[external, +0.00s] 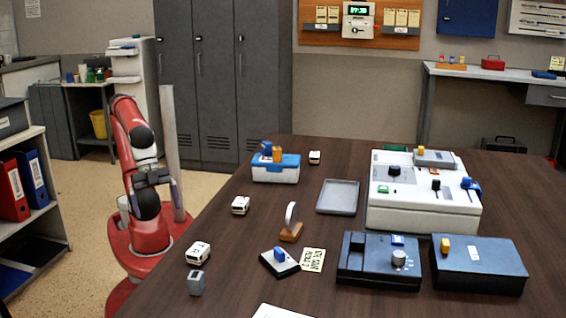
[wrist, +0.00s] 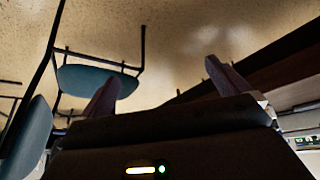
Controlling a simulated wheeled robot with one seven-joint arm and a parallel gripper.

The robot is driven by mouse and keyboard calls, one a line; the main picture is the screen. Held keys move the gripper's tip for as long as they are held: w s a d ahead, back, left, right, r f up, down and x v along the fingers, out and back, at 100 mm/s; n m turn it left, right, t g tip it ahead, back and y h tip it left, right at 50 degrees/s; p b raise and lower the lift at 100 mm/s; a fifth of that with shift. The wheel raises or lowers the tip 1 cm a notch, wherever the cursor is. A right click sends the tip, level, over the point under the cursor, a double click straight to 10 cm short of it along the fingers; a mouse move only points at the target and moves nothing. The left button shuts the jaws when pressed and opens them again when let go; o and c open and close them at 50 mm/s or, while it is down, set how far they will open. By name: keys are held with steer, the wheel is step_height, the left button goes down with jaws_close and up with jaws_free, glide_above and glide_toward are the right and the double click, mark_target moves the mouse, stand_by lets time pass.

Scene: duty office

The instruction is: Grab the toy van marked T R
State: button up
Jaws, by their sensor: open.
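Three small white toy vans stand on the dark table: one near the front left (external: 198,253), one farther back on the left (external: 240,205), and one at the back (external: 314,157). Their markings are too small to read, so I cannot tell which is marked T R. My gripper (external: 176,194) is beyond the table's left edge, apart from all the vans. In the wrist view my gripper (wrist: 162,82) is open and empty, with its two fingers spread over the floor. No van shows in the wrist view.
A blue-and-white box (external: 276,174), a grey tray (external: 338,197), a wooden stand (external: 291,232) and a small grey object (external: 196,284) share the table. A white control box (external: 424,213) and dark boxes fill the right. A blue-seated chair (wrist: 95,80) shows in the wrist view.

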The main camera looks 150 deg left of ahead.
steer(key=shift+c, duration=0.4)
steer(key=c, duration=0.5)
steer(key=n+g+y+b, duration=0.1)
steer(key=n+g+y, duration=0.15)
steer(key=n, duration=0.55)
glide_toward(196, 248)
step_height(196, 248, down, 2)
steer(key=shift+w+b+x, duration=0.15)
steer(key=shift+b+x, duration=0.05)
steer(key=shift+x, duration=1.8)
steer(key=shift+w+b+x, duration=0.1)
steer(key=shift+b+x, duration=0.1)
steer(key=shift+x, duration=1.8)
